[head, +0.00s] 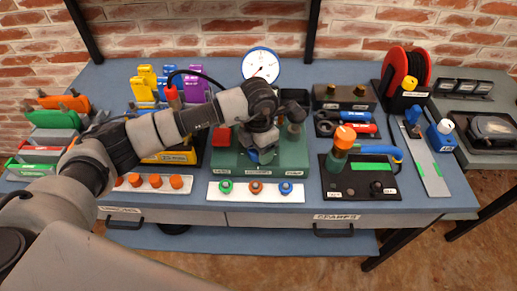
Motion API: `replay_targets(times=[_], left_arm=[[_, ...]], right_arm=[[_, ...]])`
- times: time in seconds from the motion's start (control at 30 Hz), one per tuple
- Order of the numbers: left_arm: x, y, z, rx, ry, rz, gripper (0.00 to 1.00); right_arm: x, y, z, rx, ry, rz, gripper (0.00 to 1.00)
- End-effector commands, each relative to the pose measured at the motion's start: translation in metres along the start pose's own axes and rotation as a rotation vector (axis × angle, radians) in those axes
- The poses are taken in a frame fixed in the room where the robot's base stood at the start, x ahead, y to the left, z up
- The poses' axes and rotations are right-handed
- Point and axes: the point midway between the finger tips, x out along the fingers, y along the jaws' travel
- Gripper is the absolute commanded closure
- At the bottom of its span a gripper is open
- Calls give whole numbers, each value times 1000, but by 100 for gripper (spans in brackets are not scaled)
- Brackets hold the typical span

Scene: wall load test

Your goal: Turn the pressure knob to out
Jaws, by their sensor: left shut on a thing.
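A green test unit (300,160) stands in the middle of the bench, with a round white gauge (261,66) behind it. My left gripper (259,154) reaches down over the unit from the left. It is shut on a small knob at the middle of the unit, which I take to be the pressure knob; the wrist and fingers hide most of it. The knob's setting and its labels cannot be read. My right gripper is not in view.
A red block (222,136) sits on the unit's left, close to my arm. A white strip with coloured buttons (240,193) lies in front. A black panel (340,190) with an orange-topped handle (345,137) stands to the right. A red reel (400,70) stands behind.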

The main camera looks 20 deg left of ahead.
Motion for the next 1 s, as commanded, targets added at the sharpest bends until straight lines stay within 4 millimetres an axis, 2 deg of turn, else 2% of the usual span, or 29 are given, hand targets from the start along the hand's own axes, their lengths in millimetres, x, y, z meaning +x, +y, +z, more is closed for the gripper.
replay_targets(times=[0.4, 1.0], left_arm=[[0, 1, 0, -395, -1, 1, 62], [-1, 1, 0, -961, -3, 1, 62]], right_arm=[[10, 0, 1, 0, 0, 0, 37], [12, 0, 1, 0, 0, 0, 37]])
